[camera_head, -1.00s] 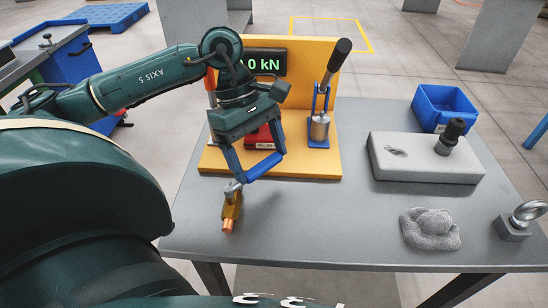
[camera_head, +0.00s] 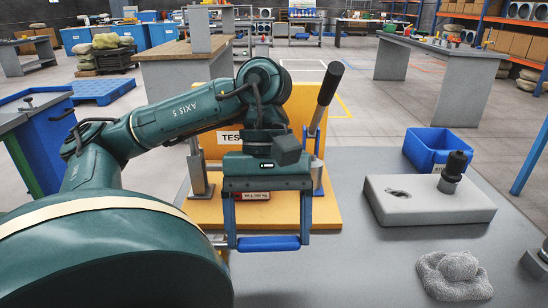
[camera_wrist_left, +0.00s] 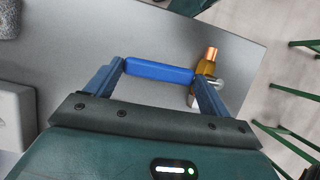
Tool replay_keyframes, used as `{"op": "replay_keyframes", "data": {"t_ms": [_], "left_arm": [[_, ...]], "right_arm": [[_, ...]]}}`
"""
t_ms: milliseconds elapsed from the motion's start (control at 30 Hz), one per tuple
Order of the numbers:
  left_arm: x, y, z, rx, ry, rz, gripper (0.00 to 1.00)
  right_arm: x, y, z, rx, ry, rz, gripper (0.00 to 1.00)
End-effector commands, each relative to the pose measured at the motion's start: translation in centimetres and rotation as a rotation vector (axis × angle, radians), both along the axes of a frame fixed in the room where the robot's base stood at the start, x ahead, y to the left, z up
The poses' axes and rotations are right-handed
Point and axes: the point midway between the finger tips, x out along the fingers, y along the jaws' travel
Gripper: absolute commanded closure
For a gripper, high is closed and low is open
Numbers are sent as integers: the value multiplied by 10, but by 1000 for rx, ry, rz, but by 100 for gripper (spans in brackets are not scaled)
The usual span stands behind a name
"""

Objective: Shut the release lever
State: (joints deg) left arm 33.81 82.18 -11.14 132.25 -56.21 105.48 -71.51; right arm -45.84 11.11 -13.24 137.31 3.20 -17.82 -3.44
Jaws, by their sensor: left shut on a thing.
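My left gripper (camera_head: 268,242) is shut on a blue bar-shaped handle (camera_wrist_left: 160,70), its two fingers at the bar's ends. A gold-coloured fitting (camera_wrist_left: 206,68) with a copper tip and silvery metal part sits by one end of the bar in the left wrist view. In the head view it is mostly hidden behind my arm. A long lever with a black grip (camera_head: 329,84) stands upright, leaning right, on the yellow test stand (camera_head: 330,213). I cannot tell which part is the release lever. My right gripper is not in view.
The grey table (camera_head: 345,275) is clear right of the gripper. A grey block (camera_head: 425,208) with a dark knob, a blue bin (camera_head: 432,146) and a crumpled grey cloth (camera_head: 452,278) lie farther right. My left arm covers much of the stand.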

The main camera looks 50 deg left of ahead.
Motion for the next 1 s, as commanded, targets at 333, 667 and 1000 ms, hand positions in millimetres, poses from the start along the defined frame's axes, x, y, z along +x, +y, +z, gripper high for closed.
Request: {"op": "replay_keyframes", "data": {"t_ms": [333, 667, 1000], "left_arm": [[-4, -5, 2, -4, -3, -61, 60], [-4, -5, 1, -5, -3, -65, 60], [-4, -5, 1, -2, -1, -61, 0]], "right_arm": [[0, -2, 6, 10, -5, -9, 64], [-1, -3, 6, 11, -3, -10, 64], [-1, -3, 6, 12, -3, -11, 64]]}}
